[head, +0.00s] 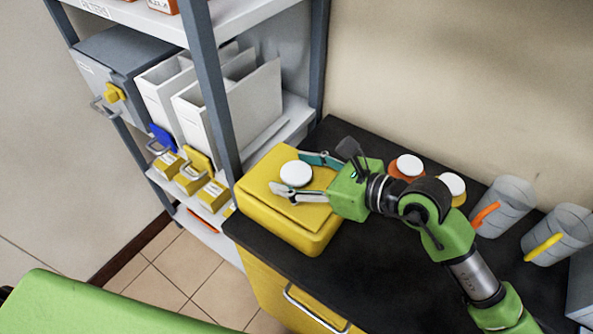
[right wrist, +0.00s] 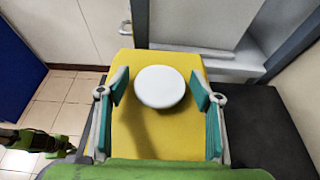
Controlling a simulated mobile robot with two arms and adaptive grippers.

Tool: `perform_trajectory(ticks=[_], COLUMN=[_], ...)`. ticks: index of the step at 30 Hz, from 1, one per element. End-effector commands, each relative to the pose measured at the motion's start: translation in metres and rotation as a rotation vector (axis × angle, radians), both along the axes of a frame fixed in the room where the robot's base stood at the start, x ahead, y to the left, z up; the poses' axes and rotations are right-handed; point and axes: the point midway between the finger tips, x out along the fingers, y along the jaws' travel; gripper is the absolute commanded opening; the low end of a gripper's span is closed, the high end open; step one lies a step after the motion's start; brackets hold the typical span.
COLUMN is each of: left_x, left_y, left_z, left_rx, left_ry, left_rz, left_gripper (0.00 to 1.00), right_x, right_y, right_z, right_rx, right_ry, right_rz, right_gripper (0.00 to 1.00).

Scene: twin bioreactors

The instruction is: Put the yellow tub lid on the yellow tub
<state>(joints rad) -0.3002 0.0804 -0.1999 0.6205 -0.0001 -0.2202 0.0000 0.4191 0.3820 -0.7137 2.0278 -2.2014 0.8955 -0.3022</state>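The yellow tub (head: 284,233) stands on the black counter top at its left end. The yellow tub lid (head: 303,214) lies over its top, looking roughly lined up; I cannot tell whether it sits fully down. A round white knob (head: 296,174) stands on the lid. My right gripper (head: 296,175) is open, with one finger on each side of the knob. In the right wrist view the lid (right wrist: 158,138) fills the middle, and the knob (right wrist: 161,87) is between the fingers with a gap on both sides.
A shelf rack with white binders (head: 232,110) and yellow boxes stands just left of the tub. Jars with white caps (head: 410,165) and two grey jugs (head: 503,207) with orange and yellow handles stand to the right. Dark counter (head: 345,258) is bare in front.

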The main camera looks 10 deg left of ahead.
Motion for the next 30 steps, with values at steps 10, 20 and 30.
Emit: perform_trajectory(ticks=[10,20,30], left_x=[0.000,0.000,0.000], left_y=[0.000,-0.001,-0.001], left_z=[0.003,-0.014,-0.027], left_rx=[-0.001,-0.001,-0.001], left_ry=[0.000,0.000,0.000], left_rz=[-0.001,-0.001,0.000], left_gripper=[0.00,0.00,0.00], right_x=[0.000,-0.020,-0.039], right_y=[0.000,-0.051,-0.097], right_z=[0.004,0.022,0.045], right_rx=[0.000,-0.004,-0.002], right_ry=[0.000,-0.004,-0.001], right_rz=[0.000,-0.002,-0.001], right_gripper=[0.59,0.59,0.59])
